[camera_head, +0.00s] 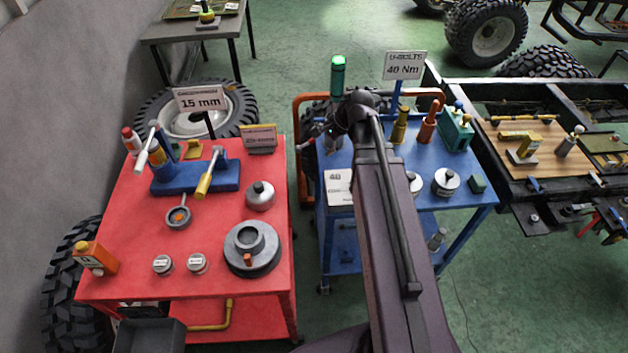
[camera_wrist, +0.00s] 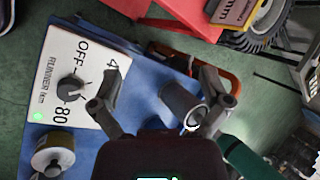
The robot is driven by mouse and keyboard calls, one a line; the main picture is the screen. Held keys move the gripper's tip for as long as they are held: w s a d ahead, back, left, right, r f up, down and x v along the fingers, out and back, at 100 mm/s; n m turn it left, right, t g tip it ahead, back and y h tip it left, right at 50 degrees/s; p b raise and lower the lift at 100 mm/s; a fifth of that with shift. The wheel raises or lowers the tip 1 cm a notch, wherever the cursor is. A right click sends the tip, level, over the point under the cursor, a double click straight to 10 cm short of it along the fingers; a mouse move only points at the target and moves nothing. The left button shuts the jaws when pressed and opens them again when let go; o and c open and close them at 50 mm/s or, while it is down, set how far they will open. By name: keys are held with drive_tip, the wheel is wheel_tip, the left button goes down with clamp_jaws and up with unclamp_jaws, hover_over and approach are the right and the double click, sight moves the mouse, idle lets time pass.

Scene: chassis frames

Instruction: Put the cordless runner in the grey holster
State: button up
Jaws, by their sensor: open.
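The cordless runner appears to be the upright dark-green cylinder with a lit green top (camera_head: 337,75) above the blue cart. Part of its green body shows at the lower right in the wrist view (camera_wrist: 248,160). A grey cup, apparently the holster (camera_wrist: 180,102), is between my fingers in the wrist view. The green body lines up with the cup behind my right finger; their junction is hidden, so I cannot tell how deep it sits. My gripper (camera_wrist: 158,93) is open, its fingers on either side of the cup.
A white runner panel (camera_wrist: 72,80) with a dial and a green light lies on the blue cart (camera_head: 335,218). Several bottles and cans stand right of my arm. The red cart (camera_head: 130,210) holds tools and tins. A 40 Nm sign (camera_head: 404,65) stands behind.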

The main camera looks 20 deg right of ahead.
drive_tip(key=s+a+f+n+g+h, duration=0.1)
drive_tip(key=s+a+n+h, duration=0.1)
drive_tip(key=s+n, duration=0.4)
drive_tip(key=s+a+f+n+g+h, duration=0.1)
drive_tip(key=s+a+n+g+h, duration=0.1)
drive_tip(key=s+n, duration=0.3)
drive_tip(key=shift+s+a+f+n+g+h, duration=0.35)
drive_tip(key=shift+a+n+h, duration=0.25)
drive_tip(key=shift+a+n, duration=0.3)
